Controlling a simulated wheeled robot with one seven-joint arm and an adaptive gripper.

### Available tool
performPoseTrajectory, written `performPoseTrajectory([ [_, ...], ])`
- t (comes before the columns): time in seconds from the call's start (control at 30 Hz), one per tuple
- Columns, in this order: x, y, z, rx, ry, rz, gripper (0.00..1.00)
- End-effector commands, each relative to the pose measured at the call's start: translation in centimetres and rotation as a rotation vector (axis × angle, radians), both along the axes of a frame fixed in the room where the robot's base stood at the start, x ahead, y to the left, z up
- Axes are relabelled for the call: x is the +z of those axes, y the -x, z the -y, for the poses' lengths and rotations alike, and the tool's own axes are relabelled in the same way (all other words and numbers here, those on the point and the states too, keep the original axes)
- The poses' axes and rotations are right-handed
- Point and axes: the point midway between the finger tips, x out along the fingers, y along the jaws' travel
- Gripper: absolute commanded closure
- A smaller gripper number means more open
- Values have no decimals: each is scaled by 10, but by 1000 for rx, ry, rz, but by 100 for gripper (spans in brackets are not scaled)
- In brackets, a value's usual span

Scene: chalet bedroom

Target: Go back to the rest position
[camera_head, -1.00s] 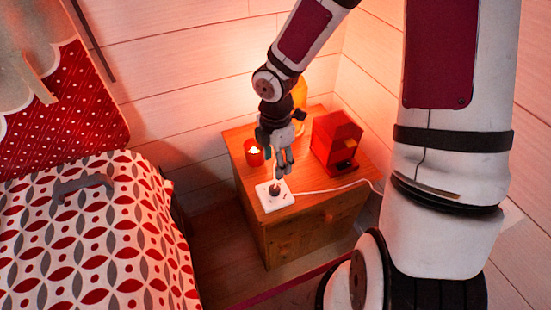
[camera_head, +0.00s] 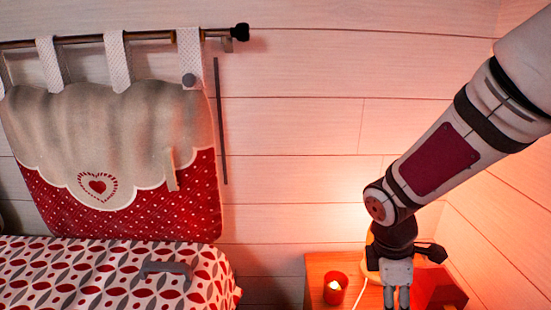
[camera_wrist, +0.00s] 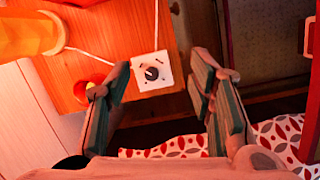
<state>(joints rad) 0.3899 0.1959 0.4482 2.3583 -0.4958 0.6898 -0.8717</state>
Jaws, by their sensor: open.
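My gripper (camera_head: 396,298) hangs above the wooden nightstand at the lower right of the head view, its fingertips cut off by the frame's bottom edge. In the wrist view my gripper (camera_wrist: 160,100) has its two fingers spread well apart, with nothing between them. Beyond the fingers, a white square socket box (camera_wrist: 152,73) with a dark round centre lies on the nightstand (camera_wrist: 118,30), apart from my gripper.
A red candle holder (camera_head: 335,288) with a lit candle, a red house-shaped object (camera_head: 438,290) and a lamp (camera_wrist: 30,35) stand on the nightstand. A bed with a patterned cover (camera_head: 70,270) is at left, with a grey handle-like object (camera_head: 165,268) on it. Walls rise behind.

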Motion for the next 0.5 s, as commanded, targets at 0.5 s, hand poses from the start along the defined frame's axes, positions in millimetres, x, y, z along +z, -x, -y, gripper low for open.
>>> performPoseTrajectory([
  [0.5,125,122,-6,-845,2,242,52],
])
